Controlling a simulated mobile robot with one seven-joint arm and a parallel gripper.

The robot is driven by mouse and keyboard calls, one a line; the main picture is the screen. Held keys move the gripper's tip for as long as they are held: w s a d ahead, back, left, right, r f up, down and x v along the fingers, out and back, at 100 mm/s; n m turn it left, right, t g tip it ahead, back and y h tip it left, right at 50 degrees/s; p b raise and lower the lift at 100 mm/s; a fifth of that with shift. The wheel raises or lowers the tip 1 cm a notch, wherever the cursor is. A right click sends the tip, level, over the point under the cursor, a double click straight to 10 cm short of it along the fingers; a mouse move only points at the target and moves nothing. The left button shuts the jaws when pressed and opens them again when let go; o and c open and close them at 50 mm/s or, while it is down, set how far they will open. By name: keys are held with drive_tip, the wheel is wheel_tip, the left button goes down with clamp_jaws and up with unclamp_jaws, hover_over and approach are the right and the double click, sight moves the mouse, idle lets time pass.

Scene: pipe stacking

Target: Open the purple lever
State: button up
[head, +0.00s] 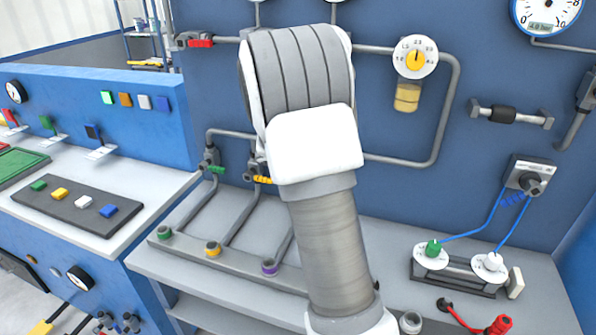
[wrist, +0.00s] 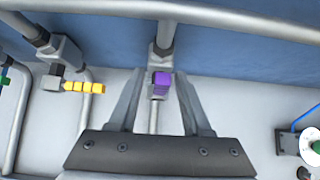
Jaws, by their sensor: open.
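The purple lever (wrist: 161,84) sits on a grey valve on a vertical pipe in the wrist view. It lies between the fingers of my open gripper (wrist: 160,97), with a visible gap to each finger. In the head view my arm hides this lever and the gripper. A purple-ringed pipe end (head: 269,267) shows low on the bench in the head view.
A yellow lever (wrist: 84,87) is on the valve to the left, and a green lever (head: 215,169) is farther left. A horizontal pipe (wrist: 235,18) runs above the valves. A gauge (head: 415,57) and blue cables (head: 480,230) are to the right.

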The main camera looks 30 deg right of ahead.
drive_tip(key=p+v, duration=0.3)
drive_tip(key=v, duration=1.4)
drive_tip(key=shift+r+p, duration=0.2)
drive_tip(key=shift+p, duration=0.1)
drive_tip(key=shift+a, duration=0.1)
